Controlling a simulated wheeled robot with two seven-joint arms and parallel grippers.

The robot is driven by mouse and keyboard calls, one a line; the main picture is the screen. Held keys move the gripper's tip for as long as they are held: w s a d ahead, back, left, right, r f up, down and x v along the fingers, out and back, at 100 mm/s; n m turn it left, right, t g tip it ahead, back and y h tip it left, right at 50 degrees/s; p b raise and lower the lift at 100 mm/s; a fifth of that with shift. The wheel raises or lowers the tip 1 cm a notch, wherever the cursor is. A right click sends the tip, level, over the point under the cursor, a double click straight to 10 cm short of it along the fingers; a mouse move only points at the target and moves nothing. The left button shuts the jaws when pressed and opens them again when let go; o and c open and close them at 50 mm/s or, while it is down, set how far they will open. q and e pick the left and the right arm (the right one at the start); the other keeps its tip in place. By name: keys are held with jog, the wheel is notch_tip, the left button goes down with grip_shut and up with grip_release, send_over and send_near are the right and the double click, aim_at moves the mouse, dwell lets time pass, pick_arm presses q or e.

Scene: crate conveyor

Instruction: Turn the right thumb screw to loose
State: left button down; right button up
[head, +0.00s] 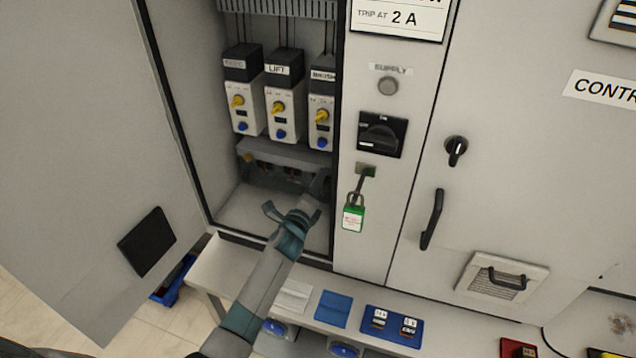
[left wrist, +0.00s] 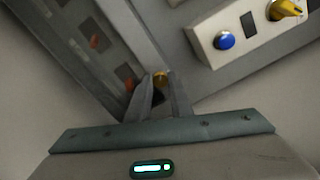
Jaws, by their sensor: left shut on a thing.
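The grey cover strip (head: 285,155) runs along the lower part of the open cabinet, below the drive units. A brass thumb screw (head: 248,158) shows at its left end. My left gripper (head: 320,180) is at the right end of the strip and hides that end in the head view. In the left wrist view, the brass right thumb screw (left wrist: 160,77) sits between the tips of the left gripper (left wrist: 160,90), which is shut on it. The screw's turn position cannot be told. My right gripper is not in view.
Several drive units, one the LIFT unit (head: 280,108), hang just above the strip. The open cabinet door (head: 90,130) stands at the left. A green padlock tag (head: 353,218) hangs right of the opening. A shelf below holds a blue tray (head: 392,327).

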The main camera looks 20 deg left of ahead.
pick_arm(q)
jog(key=n, duration=0.8)
jog(key=n+b, duration=0.1)
jog(key=n, duration=1.6)
jog(key=shift+d+f+b, duration=0.1)
jog(key=shift+f+b, duration=0.15)
jog(key=shift+b, duration=0.1)
jog(key=shift+n, duration=0.3)
jog(key=c, duration=1.6)
grip_release()
jog(key=shift+s, duration=0.1)
